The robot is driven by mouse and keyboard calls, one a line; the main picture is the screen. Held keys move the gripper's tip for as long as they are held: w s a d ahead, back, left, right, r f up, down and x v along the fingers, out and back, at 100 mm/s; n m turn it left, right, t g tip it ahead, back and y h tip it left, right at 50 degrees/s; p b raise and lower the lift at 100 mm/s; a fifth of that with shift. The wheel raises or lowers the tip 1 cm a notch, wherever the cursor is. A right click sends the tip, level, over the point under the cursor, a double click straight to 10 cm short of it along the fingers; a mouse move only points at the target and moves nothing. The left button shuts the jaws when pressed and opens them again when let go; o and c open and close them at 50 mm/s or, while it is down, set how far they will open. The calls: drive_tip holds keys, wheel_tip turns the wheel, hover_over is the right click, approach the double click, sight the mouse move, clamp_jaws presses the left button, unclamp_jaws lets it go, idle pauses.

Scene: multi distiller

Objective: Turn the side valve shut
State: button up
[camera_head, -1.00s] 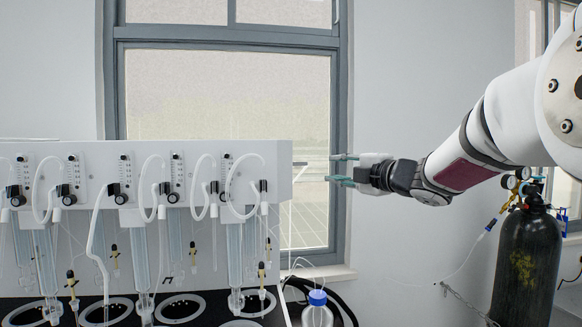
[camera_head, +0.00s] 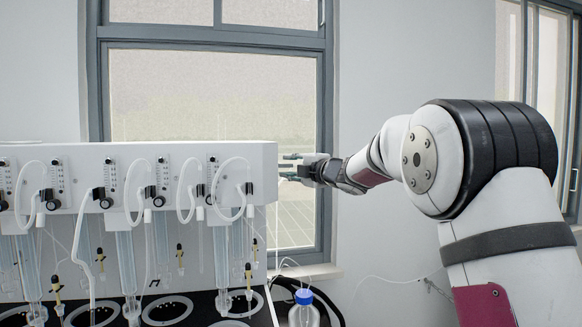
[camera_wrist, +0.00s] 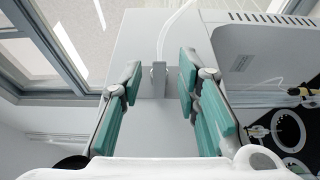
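The side valve (camera_wrist: 158,76) is a small grey block-shaped fitting on the white side panel of the distiller housing, with a pale tube behind it in the wrist view. My gripper (camera_wrist: 158,84) has teal finger pads and is open. The valve sits between the fingertips, with a gap visible on both sides. In the head view my gripper (camera_head: 289,166) is level, pointing left at the right end of the white distiller housing (camera_head: 130,152). I cannot make out the valve clearly in the head view.
A clear bottle with a blue cap (camera_head: 304,298) stands below my gripper. The window (camera_head: 215,110) is behind. Glass tubes and white hoses hang along the distiller's front. The wall right of the window (camera_head: 410,80) is bare.

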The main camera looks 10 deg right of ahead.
clamp_jaws()
drive_tip(key=shift+w+f+m, duration=0.1)
drive_tip(key=shift+f+m, duration=0.05)
drive_tip(key=shift+m, duration=0.15)
drive_tip(key=m+t+b, duration=0.1)
drive_tip(key=m+b, duration=0.1)
drive_tip(key=f+m+t+b, duration=0.1)
drive_tip(key=m+b, duration=0.1)
drive_tip(key=b, duration=0.1)
drive_tip(key=f+m+t+b, duration=0.1)
drive_tip(key=m+b, duration=0.1)
drive_tip(key=m, duration=0.1)
drive_tip(key=shift+a+f+h+b, duration=0.1)
drive_tip(key=shift+a+h+b, duration=0.2)
drive_tip(key=shift+a+b, duration=0.1)
drive_tip(key=shift+m, duration=0.3)
